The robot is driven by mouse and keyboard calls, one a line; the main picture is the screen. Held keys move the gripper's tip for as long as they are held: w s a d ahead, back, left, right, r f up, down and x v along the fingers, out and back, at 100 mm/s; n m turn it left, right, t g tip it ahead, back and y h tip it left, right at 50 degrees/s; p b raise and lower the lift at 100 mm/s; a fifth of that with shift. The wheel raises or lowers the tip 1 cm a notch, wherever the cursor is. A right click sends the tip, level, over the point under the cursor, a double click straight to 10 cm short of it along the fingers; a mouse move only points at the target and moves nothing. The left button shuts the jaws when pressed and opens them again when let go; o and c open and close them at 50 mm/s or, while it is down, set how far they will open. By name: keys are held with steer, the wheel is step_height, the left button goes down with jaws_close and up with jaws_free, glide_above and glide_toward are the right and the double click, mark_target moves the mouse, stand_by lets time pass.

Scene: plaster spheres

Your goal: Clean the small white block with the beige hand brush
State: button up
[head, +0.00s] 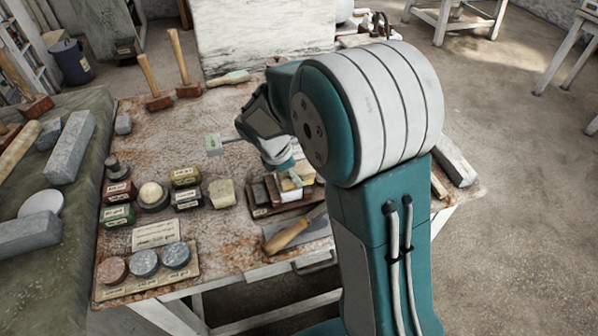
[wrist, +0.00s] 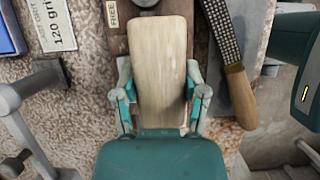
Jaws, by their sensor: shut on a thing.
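My gripper (wrist: 160,100) is shut on the beige hand brush (wrist: 158,65), a pale, rounded wooden piece lying between the two fingers. Its bristles are hidden. In the head view my gripper (head: 288,178) is low over the dark wooden holder (head: 262,211) near the table's front, and the pale brush partly shows there. A small whitish block with a green label (head: 213,145) lies to the left of my wrist. A cream, rough block (head: 222,193) sits left of the holder. I cannot tell which is the task's small white block.
A rasp with a wooden handle (head: 288,235) lies just right of the brush; it shows in the wrist view (wrist: 240,85). Labelled tins (head: 117,192) and round discs (head: 145,262) fill the left. Mallets (head: 187,88) and another pale tool (head: 229,78) are behind.

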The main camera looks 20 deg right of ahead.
mark_target(283, 177)
steer(key=shift+a, duration=1.5)
steer(key=shift+d+r, duration=0.1)
steer(key=shift+d, duration=0.05)
steer(key=shift+d+r, duration=0.3)
steer(key=shift+d, duration=0.2)
steer(key=shift+d+r, duration=0.3)
steer(key=shift+d, duration=0.2)
steer(key=shift+r, duration=1.25)
